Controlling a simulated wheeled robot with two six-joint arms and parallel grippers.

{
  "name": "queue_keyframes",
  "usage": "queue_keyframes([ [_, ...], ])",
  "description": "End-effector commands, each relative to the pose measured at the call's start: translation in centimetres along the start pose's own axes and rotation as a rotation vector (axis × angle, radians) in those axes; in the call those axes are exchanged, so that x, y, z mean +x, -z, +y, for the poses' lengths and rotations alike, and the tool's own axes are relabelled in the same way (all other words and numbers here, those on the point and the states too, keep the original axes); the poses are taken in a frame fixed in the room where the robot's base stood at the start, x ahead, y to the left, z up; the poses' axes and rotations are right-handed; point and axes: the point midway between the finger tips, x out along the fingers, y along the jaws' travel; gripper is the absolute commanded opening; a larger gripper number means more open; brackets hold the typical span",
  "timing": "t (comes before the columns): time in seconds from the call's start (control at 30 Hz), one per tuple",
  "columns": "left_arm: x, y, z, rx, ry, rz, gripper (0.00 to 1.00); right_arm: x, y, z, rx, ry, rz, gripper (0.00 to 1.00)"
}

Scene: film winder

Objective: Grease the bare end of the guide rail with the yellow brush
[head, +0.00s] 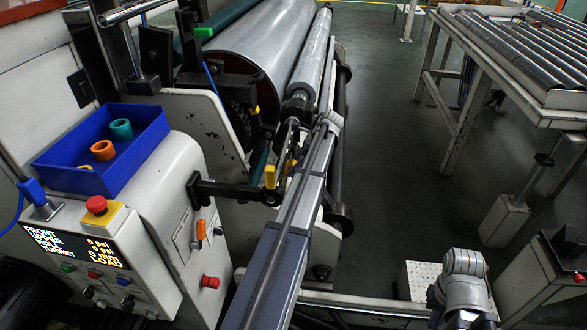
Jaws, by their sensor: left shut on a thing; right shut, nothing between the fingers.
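My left arm reaches up the middle of the head view, along the front of the machine. Its gripper (294,155) is small and partly hidden by the arm, beside the near end of the rollers. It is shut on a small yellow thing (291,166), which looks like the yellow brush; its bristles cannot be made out. Another yellow upright piece (270,177) stands on a dark bracket (235,190) just left of it. The guide rail cannot be picked out with certainty, and contact with the brush cannot be seen. My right arm shows at lower right; its fingers are not visible.
Large steel rollers (262,45) lie behind my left gripper. At left, a blue bin (105,150) holds orange and teal rings, above a control panel (75,248) with a red button (96,204). A roller table (520,50) stands at upper right. Open floor (395,160) lies between.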

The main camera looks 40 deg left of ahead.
Motion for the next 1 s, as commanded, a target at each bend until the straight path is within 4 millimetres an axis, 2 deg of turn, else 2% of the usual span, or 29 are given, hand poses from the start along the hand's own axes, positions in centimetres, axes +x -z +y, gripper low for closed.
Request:
queue_keyframes([
  [0.07, 0.1, 0.1, -0.6, 0.000, 0.003, 0.004, 0.25, 0.1, 0.0, 0.0, 0.000, 0.000, 0.000, 0.00],
  [0.27, 0.1, 0.1, -0.4, 0.000, 0.003, 0.005, 0.25, 0.1, 0.0, 0.0, 0.000, 0.000, 0.000, 0.00],
  [0.7, -0.1, 0.1, 2.5, 0.001, 0.001, 0.006, 0.25, -0.1, 0.0, 0.0, 0.000, 0.000, 0.000, 0.00],
  [1.0, -0.1, 0.0, 2.8, 0.001, 0.001, 0.004, 0.25, -0.1, 0.0, 0.0, 0.000, 0.000, 0.000, 0.00],
])
